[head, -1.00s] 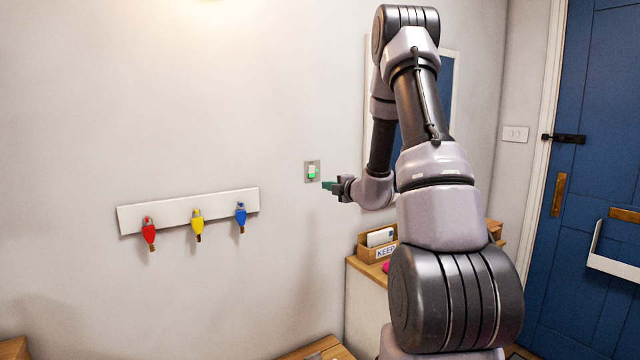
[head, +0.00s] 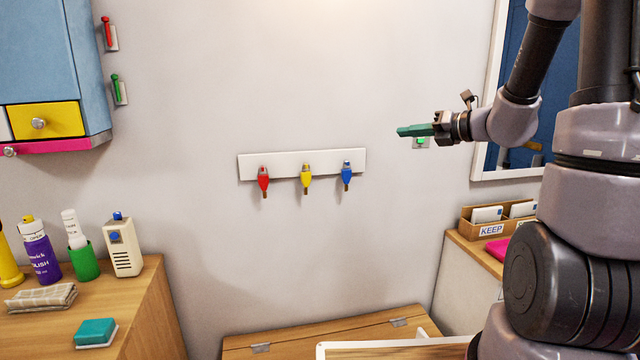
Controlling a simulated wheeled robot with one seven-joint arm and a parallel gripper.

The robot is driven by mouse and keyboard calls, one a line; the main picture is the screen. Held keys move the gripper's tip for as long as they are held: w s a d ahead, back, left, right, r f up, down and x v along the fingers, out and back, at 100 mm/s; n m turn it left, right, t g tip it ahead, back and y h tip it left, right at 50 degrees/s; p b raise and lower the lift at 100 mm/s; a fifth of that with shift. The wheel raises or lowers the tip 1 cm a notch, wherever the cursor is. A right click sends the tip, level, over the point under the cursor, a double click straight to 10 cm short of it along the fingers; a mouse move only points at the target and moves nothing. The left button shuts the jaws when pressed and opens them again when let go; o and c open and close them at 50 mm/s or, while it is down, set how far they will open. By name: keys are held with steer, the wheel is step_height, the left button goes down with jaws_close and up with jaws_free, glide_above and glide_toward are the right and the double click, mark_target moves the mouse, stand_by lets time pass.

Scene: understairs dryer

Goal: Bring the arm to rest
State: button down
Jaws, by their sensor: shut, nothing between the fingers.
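My arm rises at the right of the head view and bends down and left. My gripper (head: 402,132) points left, with its green fingers together and nothing between them. It hangs in the air in front of the wall, up and to the right of the key rail. The wall switch (head: 420,142), with a green patch, shows just below and behind the fingers and is partly hidden by them. I see no contact between the gripper and anything.
A white rail (head: 350,158) holds red, yellow and blue key-like tags. A wooden bench (head: 290,340) stands below. A KEEP box (head: 484,226) sits on the right cabinet.

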steer(key=s+a+r+n+g+h, duration=0.1)
steer(key=s+a+r+n+g, duration=0.15)
steer(key=s+n, duration=0.6)
steer(key=s+a+r+n+g+h, duration=0.1)
steer(key=s+a+n+g, duration=0.3)
steer(key=s+n, duration=0.4)
steer(key=s+d+r+n+t+h, duration=0.2)
steer(key=s+d+n+h, duration=0.4)
steer(key=n, duration=0.9)
steer(key=shift+s+d+r+t+h, duration=0.35)
steer(key=shift+s+d+r, duration=0.2)
steer(key=shift+s+d, duration=0.3)
steer(key=shift+w, duration=0.1)
